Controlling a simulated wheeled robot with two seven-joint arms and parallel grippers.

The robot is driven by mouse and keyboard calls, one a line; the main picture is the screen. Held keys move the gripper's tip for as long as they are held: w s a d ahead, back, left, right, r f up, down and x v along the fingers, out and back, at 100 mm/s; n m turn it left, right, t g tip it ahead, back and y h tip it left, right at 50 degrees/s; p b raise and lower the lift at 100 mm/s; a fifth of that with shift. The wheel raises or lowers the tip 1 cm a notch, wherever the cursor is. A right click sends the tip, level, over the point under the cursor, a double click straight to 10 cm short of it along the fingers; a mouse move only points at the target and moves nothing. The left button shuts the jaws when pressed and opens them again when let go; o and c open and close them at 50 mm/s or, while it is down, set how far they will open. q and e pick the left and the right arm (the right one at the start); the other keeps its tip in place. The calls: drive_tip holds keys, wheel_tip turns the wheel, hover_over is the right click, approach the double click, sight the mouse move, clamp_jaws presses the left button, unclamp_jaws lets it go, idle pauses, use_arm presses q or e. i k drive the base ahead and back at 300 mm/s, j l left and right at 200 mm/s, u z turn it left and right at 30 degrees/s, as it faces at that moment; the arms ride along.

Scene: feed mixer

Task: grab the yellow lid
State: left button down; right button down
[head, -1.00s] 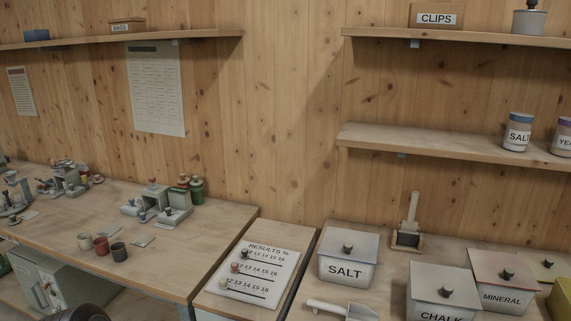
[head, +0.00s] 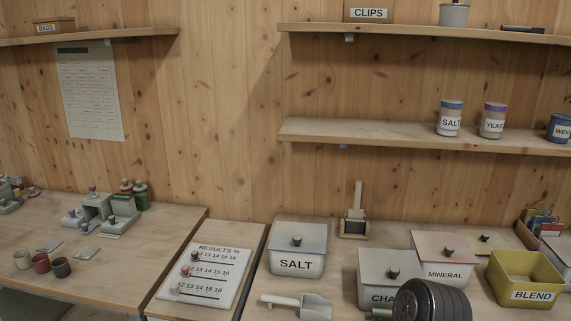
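The yellow lid (head: 484,244) is a flat, dull yellow piece with a dark knob. It lies at the right of the head view, behind the mineral box and left of the yellow blend bin (head: 506,279). Its lower left part is hidden by the mineral box. The blend bin is open at the top. Neither of my grippers shows in the head view.
The mineral box (head: 446,272), chalk box (head: 373,283) and salt box (head: 287,263) have knobbed lids and stand in front and left. A scoop (head: 303,303) lies before the salt box. A shelf (head: 385,133) with jars hangs above.

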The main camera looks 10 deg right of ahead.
sight(482, 243)
drive_tip(key=z, duration=1.65)
drive_tip(key=i+l, duration=0.2)
drive_tip(key=l, duration=0.25)
drive_tip(key=i+l+z, duration=0.15)
drive_tip(key=l, duration=0.35)
drive_tip(key=i+l, duration=0.3)
drive_tip(key=l, duration=0.15)
drive_tip(key=i+l+z, duration=0.1)
drive_tip(key=i+l, duration=0.15)
drive_tip(key=l, duration=0.2)
drive_tip(key=i+l+z, duration=0.1)
drive_tip(key=i+l, duration=0.15)
drive_tip(key=l, duration=0.2)
